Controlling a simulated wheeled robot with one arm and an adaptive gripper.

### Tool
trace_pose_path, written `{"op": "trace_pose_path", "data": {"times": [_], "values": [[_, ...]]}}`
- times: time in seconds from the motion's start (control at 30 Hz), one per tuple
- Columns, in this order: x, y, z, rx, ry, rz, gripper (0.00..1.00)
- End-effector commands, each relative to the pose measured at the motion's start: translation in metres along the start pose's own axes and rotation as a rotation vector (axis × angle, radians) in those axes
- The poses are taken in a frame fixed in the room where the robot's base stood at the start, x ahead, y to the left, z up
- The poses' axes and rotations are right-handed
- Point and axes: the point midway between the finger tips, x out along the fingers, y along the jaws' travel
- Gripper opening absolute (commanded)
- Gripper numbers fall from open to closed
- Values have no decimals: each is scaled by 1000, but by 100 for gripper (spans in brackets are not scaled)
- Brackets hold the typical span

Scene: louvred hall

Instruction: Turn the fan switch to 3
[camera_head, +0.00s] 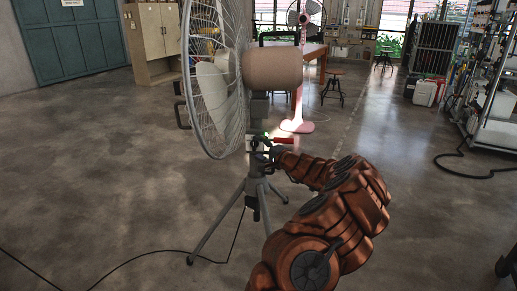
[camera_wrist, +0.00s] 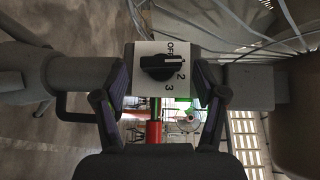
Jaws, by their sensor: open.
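The fan (camera_head: 215,85) stands on a grey tripod, left of the middle in the head view. Its switch box (camera_wrist: 150,53) faces my wrist camera, with a black rotary knob (camera_wrist: 162,67) on a pale plate. OFF, 2 and 3 are readable at the knob's right and lower side. The knob's light mark points right, between OFF and 2. My gripper (camera_wrist: 163,82) is open, with one finger on each side of the box and the knob between them; contact cannot be told. In the head view my gripper (camera_head: 266,144) is at the tripod's top, small and partly hidden.
A black cable (camera_head: 150,254) runs over the floor from the tripod. A pink stand fan (camera_head: 299,122) and a table (camera_head: 312,52) are behind. A wooden cabinet (camera_head: 156,35) stands at the back left.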

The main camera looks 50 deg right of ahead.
Motion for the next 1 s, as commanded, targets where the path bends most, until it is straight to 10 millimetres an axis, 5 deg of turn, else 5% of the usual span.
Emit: {"op": "trace_pose_path", "data": {"times": [0.37, 0.9, 1.0], "values": [[5, -1, 0, 0, 0, -2, 71], [5, -1, 0, 1, -1, -2, 15], [5, -1, 0, 1, -1, -2, 11]]}}
